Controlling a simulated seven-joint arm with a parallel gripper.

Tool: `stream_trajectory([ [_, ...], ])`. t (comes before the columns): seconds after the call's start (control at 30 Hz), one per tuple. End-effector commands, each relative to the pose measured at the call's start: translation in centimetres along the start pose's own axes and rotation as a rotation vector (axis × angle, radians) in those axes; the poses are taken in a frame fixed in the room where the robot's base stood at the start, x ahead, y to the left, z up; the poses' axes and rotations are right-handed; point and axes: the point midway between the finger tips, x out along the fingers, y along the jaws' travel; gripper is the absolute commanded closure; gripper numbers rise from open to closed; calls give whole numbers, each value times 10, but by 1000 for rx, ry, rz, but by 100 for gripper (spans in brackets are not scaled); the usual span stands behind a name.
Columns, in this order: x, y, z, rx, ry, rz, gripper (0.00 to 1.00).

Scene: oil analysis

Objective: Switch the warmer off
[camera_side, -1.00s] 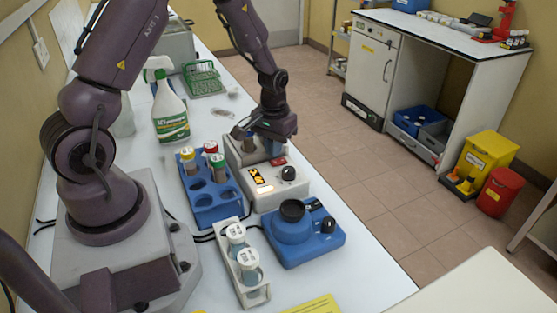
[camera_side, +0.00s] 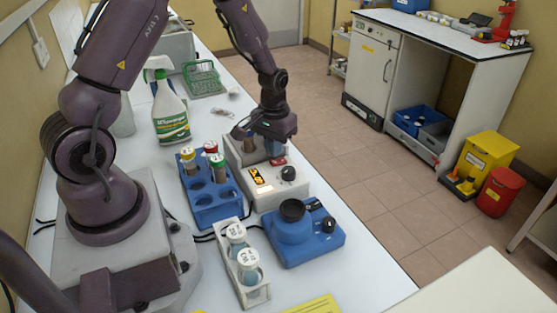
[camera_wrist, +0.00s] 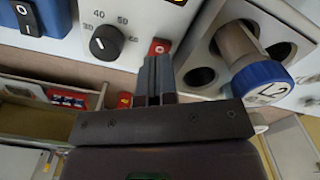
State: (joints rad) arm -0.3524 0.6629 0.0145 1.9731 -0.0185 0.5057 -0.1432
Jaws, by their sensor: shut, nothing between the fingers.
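The warmer (camera_side: 268,197) is a white box with a lit orange display (camera_side: 257,175) and a black dial (camera_side: 288,174). Its red switch (camera_side: 279,161) is beside the dial; in the wrist view the switch (camera_wrist: 159,47) shows right of the dial (camera_wrist: 105,42). My gripper (camera_wrist: 157,68) is shut and empty, its fingertips close to the red switch and partly covering its lower side. I cannot tell whether they touch it. In the side view my gripper (camera_side: 274,150) hides part of the warmer's heating block. The switch's on or off position cannot be read.
A blue-capped tube (camera_wrist: 262,80) marked L2 stands in the warmer's block, right of my fingers. A blue mixer (camera_side: 295,237), a blue tube rack (camera_side: 216,206) and a white rack (camera_side: 254,292) stand nearby. A spray bottle (camera_side: 170,115) is farther back.

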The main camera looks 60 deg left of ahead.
Motion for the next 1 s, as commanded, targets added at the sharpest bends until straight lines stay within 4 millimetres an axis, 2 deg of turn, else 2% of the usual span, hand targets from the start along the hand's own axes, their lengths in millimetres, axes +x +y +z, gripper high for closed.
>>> stream_trajectory([
  [1.0, 13, 0, 0, 0, 0, 0, 100],
])
